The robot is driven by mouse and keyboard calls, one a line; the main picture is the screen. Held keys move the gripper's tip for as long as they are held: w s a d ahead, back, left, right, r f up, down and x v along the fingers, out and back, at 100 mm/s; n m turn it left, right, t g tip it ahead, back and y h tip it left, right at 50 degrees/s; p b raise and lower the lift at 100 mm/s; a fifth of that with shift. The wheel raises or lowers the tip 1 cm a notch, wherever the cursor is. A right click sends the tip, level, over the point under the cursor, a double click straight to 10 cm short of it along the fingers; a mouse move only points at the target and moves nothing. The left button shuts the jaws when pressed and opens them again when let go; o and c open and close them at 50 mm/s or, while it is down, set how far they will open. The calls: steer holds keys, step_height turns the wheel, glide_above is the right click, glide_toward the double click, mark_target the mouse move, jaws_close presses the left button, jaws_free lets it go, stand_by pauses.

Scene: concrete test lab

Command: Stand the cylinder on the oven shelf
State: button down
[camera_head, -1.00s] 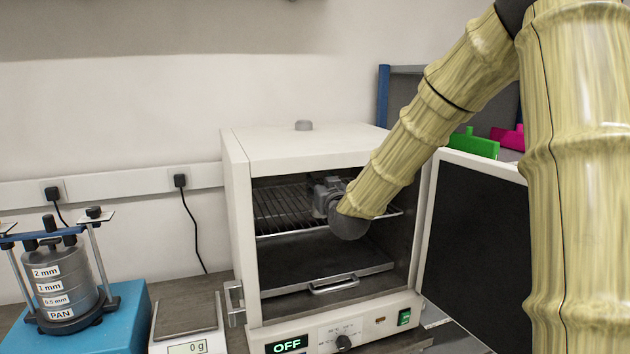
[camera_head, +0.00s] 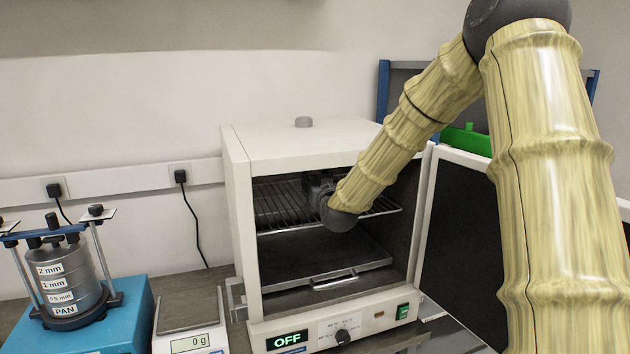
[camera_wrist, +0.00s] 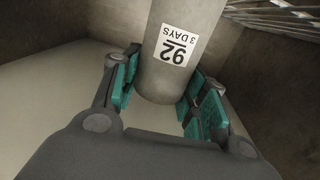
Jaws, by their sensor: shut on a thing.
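In the head view the cylinder is hidden behind my wrist. The oven (camera_head: 300,146) stands with its door open, and my wrist is inside the opening. The wire oven shelf (camera_head: 275,215) spans the chamber at mid height. Part of a wire rack (camera_wrist: 275,15) shows at the top right of the wrist view. I cannot tell whether the cylinder touches the shelf.
The open oven door (camera_head: 455,235) stands to the right of the chamber. A tray (camera_head: 325,268) with a handle lies below the shelf. A scale (camera_head: 190,325) and a sieve shaker (camera_head: 70,285) stand left of the oven. The side walls leave limited room.

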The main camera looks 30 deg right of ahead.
steer(key=c, duration=1.2)
jaws_free()
steer(key=shift+f, duration=0.15)
steer(key=o, duration=0.4)
steer(key=shift+r, duration=0.2)
steer(key=shift+s+a+f, duration=0.1)
steer(key=shift+s, duration=0.2)
steer(key=b+v, duration=0.3)
steer(key=v, duration=0.8)
steer(key=shift+s, duration=0.2)
steer(key=shift+a, duration=0.1)
